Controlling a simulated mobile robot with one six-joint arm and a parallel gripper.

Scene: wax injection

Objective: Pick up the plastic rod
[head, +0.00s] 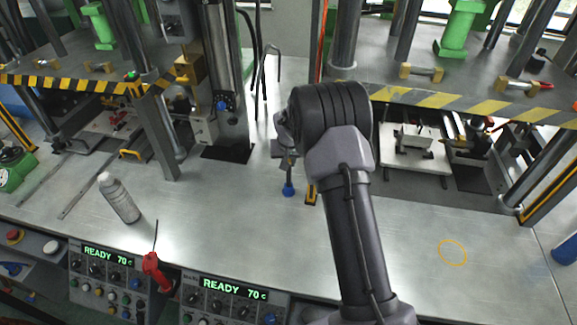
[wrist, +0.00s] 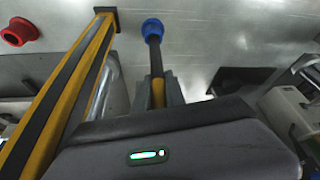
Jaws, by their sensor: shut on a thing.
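The plastic rod (wrist: 154,52) shows in the wrist view as a dark shaft with a blue cap at its far end. The cap also shows in the head view, where the rod (head: 288,189) hangs blue end down over the steel table. My gripper (wrist: 158,92) is shut on the rod, with the capped end sticking out past the fingers. In the head view my gripper (head: 287,165) is partly hidden by my arm. I cannot tell whether the blue cap touches the table.
A yellow and black post (wrist: 70,95) stands close to the left of my gripper. A red round part (wrist: 20,32) is at the upper left of the wrist view. The steel table (head: 235,225) is clear in front.

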